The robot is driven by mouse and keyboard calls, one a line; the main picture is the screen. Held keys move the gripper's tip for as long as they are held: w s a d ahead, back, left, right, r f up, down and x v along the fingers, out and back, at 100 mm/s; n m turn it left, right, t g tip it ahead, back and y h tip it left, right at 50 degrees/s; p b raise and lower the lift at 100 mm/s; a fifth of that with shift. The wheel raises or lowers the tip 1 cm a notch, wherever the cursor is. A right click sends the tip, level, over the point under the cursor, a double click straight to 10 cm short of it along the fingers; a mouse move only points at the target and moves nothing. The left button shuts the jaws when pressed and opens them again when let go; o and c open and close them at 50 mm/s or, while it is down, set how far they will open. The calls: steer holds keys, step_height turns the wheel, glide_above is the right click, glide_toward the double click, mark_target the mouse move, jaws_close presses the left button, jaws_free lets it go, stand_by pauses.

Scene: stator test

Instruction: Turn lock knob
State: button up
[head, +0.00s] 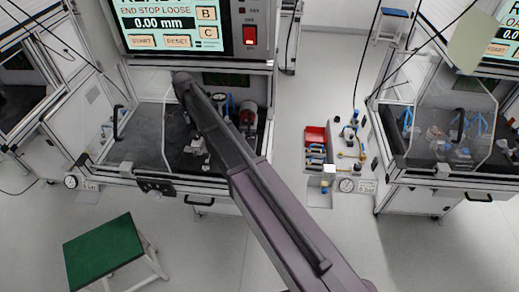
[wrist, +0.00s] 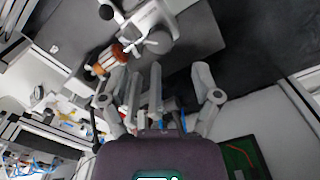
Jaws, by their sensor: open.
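In the wrist view a metal test fixture (wrist: 150,22) with a silver clamp part stands on the dark bench plate, at the top centre. A copper-coloured stator-like part (wrist: 108,58) is beside it. A small dark round knob (wrist: 107,12) shows at the fixture's upper left; I cannot tell for sure that it is the lock knob. My gripper (wrist: 168,85) is open, its grey fingers spread below the fixture with nothing between them. In the head view the fixture (head: 196,146) is partly hidden by my arm, and the gripper cannot be made out.
The test bench's display (head: 165,22) and red switch (head: 249,35) are above the work area. Clear guard panels flank the bench. A red parts bin (head: 316,135) is on the right, and a second bench (head: 440,120) beyond it. A green stool (head: 103,250) stands on open floor.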

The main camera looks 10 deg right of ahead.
mark_target(196, 135)
steer(key=shift+r+p, duration=4)
steer(key=shift+r, duration=0.3)
steer(key=s+d+f+n+b, duration=0.3)
steer(key=s+d+n, duration=0.1)
steer(key=s+d, duration=0.6)
steer(key=s+d+f+n+b, duration=0.4)
steer(key=s+d+n, duration=0.1)
steer(key=s+d, duration=0.5)
steer(key=shift+s+d, duration=0.4)
steer(key=shift+s, duration=0.7)
steer(key=shift+s+f, duration=0.1)
steer(key=shift+f, duration=0.05)
steer(key=s, duration=0.1)
steer(key=s+d+n+b, duration=0.1)
steer(key=s+d+f, duration=0.1)
steer(key=shift+s, duration=0.15)
